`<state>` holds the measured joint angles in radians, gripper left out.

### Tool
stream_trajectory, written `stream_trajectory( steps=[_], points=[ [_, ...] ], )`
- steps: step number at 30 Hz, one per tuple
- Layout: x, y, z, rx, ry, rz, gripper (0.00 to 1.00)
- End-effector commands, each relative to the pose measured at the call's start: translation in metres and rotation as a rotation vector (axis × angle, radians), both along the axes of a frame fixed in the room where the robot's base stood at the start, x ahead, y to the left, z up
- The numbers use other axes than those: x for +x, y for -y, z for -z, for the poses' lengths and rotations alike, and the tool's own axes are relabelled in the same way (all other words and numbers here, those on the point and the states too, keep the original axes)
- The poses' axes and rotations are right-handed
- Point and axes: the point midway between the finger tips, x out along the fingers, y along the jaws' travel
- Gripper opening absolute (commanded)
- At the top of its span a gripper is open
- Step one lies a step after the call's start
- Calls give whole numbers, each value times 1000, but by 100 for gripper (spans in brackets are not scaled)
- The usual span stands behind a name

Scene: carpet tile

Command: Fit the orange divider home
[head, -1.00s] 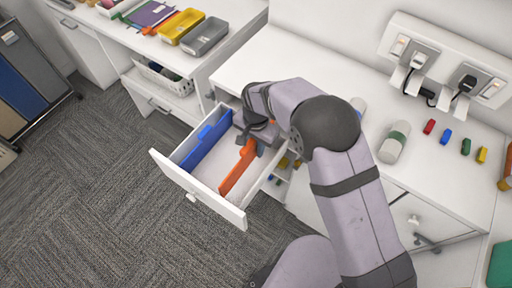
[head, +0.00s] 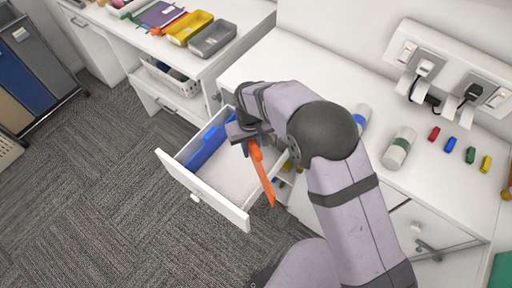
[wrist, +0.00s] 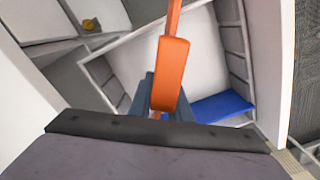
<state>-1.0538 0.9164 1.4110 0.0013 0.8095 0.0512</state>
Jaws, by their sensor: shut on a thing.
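The orange divider (head: 263,178) is held by my gripper (head: 250,142) above the open white drawer (head: 203,195). Its free end reaches over the drawer's right side wall in the head view. In the wrist view the orange divider (wrist: 170,72) runs up from between the fingers (wrist: 160,100), askew to the drawer's walls. It appears clear of the drawer. A blue divider (head: 207,145) stands across the drawer's left part, and shows at lower right in the wrist view (wrist: 222,106). Slotted ribs (wrist: 235,55) line two opposite drawer walls. My fingertips are partly hidden in the head view.
The drawer floor (head: 222,178) beside the blue divider is bare. A white basket (head: 175,82) stands at upper left.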

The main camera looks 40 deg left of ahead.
Motion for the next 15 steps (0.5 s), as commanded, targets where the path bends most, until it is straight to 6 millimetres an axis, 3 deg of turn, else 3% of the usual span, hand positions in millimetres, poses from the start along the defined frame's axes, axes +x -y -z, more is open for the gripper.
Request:
stream_trajectory(
  steps=[15],
  points=[
    [-26,-20,-22,-2,4,-1011,0]
  ],
)
